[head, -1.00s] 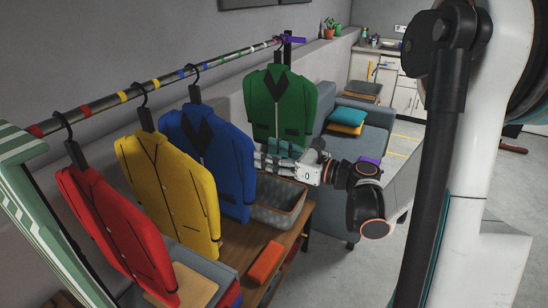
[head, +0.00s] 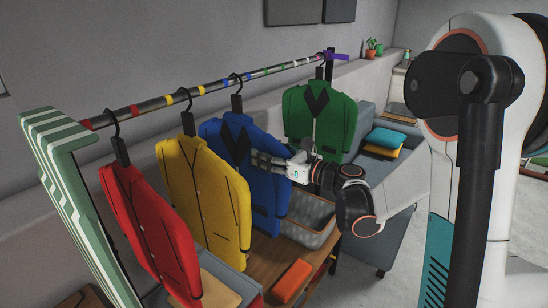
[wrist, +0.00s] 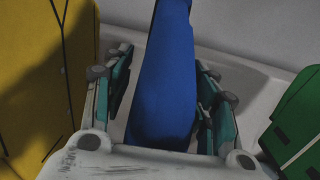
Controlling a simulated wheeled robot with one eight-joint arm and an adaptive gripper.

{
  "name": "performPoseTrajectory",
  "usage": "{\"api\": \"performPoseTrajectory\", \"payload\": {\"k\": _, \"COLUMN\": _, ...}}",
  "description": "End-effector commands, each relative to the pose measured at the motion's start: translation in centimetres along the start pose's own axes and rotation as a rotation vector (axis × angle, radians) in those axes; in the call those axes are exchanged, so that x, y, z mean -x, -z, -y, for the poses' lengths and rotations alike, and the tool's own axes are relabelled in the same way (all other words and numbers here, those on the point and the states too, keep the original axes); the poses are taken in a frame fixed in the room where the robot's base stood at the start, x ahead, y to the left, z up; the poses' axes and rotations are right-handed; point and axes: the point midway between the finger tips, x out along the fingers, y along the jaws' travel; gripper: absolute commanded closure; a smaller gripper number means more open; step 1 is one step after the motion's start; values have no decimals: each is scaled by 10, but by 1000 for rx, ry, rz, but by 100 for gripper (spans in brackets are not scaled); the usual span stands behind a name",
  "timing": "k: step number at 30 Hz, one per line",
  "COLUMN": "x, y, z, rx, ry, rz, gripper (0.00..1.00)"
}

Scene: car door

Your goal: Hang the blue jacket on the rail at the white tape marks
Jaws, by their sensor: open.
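The blue jacket (head: 265,190) hangs upright from its black hook on the rail (head: 207,90), beside the blue tape mark. My gripper (head: 265,160) is at the jacket's right edge, below the shoulder. In the wrist view the open fingers (wrist: 160,85) stand on either side of the blue jacket's edge (wrist: 162,80), with a visible gap on each side. The white tape marks (head: 295,66) are near the far right end of the rail, left of the green jacket's hook. The fingertips are partly unclear in the head view.
The yellow jacket (head: 205,190) and red jacket (head: 150,225) hang to the left, the green jacket (head: 320,115) to the right. A grey basket (head: 308,225) and an orange item (head: 292,280) are on the wooden bench below. A green-striped post (head: 75,190) stands at the near left.

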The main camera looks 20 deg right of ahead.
Motion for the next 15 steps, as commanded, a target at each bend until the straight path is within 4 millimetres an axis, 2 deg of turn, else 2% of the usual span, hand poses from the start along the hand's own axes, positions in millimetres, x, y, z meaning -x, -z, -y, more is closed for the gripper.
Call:
{"api": "performPoseTrajectory", "payload": {"k": 6, "x": 0, "y": 0, "z": 0, "rx": 0, "ry": 0, "rz": 0, "gripper": 47}}
{"api": "performPoseTrajectory", "payload": {"k": 13, "x": 0, "y": 0, "z": 0, "rx": 0, "ry": 0, "rz": 0, "gripper": 99}}
{"api": "performPoseTrajectory", "payload": {"k": 15, "x": 0, "y": 0, "z": 0, "rx": 0, "ry": 0, "rz": 0, "gripper": 100}}
